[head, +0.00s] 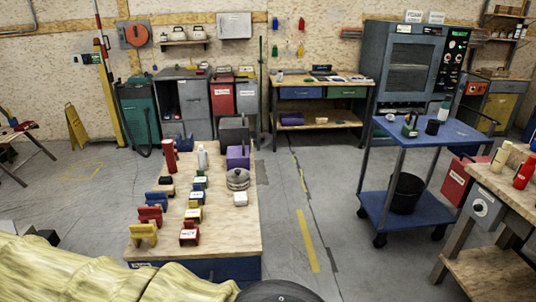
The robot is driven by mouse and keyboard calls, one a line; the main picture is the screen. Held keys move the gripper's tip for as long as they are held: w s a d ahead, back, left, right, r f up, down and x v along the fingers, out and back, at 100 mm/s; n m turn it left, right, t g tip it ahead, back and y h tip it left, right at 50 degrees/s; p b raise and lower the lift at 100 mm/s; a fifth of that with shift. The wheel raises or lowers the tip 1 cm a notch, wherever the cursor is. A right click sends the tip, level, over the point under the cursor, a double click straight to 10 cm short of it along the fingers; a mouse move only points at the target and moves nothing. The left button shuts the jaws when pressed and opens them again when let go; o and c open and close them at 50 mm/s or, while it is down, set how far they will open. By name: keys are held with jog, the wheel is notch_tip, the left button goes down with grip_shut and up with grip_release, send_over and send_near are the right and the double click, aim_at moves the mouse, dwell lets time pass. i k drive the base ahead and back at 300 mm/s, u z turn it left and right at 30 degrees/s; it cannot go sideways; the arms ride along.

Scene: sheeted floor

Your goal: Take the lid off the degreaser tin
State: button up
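I cannot read any label that marks the degreaser tin. A round silver metal vessel (237,180), which looks lidded, stands at the right edge of the low wooden-topped bench (215,245); I cannot tell if it is the tin. A red cylinder (170,156) and a white bottle (202,157) stand upright on the same bench. Green (410,126) and dark (432,127) containers stand on the blue cart (450,132). My gripper is not in view.
Several small coloured blocks line the low bench, with a purple box (238,157) behind the silver vessel. A pale yellow bulky form (110,270) fills the lower left. Clear grey floor (320,215) lies between bench and cart. A wooden table (508,190) stands at right.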

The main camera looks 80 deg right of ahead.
aim_at(234, 175)
jog(key=z, duration=2.35)
jog(key=i, duration=0.9)
jog(key=u, duration=0.25)
